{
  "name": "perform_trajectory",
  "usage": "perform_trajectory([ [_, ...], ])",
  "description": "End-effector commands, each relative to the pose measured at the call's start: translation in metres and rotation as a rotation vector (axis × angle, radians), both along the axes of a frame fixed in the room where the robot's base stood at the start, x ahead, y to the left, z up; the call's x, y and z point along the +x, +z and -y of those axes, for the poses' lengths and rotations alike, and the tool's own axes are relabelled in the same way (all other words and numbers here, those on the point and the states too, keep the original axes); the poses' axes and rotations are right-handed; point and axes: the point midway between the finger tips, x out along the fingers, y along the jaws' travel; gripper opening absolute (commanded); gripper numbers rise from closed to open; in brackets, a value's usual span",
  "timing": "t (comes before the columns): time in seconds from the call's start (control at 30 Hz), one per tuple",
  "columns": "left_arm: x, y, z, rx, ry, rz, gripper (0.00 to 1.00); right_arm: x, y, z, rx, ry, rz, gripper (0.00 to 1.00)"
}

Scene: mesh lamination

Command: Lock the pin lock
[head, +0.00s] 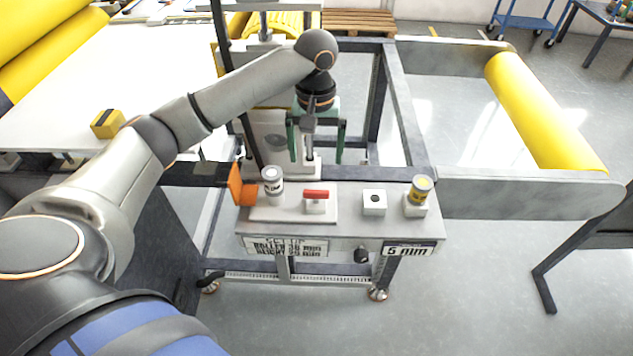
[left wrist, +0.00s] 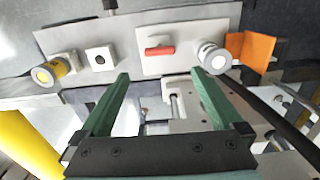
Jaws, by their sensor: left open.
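My left gripper (head: 316,157) has two green fingers, which point down and stand apart with nothing gripped. It is just behind the control panel (head: 345,226). In the left wrist view the open fingers (left wrist: 160,75) spread over a pale bracket with a metal rod (left wrist: 175,106). A red handle (head: 316,193) lies sideways on a white block on the panel, in front of the gripper; it also shows beyond the fingertips in the left wrist view (left wrist: 160,50). I cannot tell for certain which part is the pin lock. My right gripper is not in view.
On the panel stand a white-grey cylinder (head: 272,180), a white block with a dark hole (head: 374,201) and a yellow-banded cylinder (head: 420,190). An orange plate (head: 241,186) rises at its left end. A yellow roller (head: 545,112) is at the right.

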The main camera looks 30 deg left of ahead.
Motion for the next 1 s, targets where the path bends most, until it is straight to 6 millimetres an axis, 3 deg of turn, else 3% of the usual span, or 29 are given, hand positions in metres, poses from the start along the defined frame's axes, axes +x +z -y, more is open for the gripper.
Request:
perform_trajectory([
  [0.3,-0.001,-0.065,0.000,0.000,-0.002,-0.004,1.00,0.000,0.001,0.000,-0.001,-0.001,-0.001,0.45],
  [0.5,0.000,-0.096,0.001,-0.001,-0.002,0.000,1.00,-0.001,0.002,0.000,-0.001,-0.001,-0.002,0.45],
  [0.7,0.000,-0.110,0.001,-0.001,-0.003,0.002,1.00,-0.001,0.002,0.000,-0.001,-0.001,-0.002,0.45],
  [1.0,0.000,-0.112,0.001,-0.001,-0.003,0.002,0.98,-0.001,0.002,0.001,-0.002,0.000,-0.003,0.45],
])
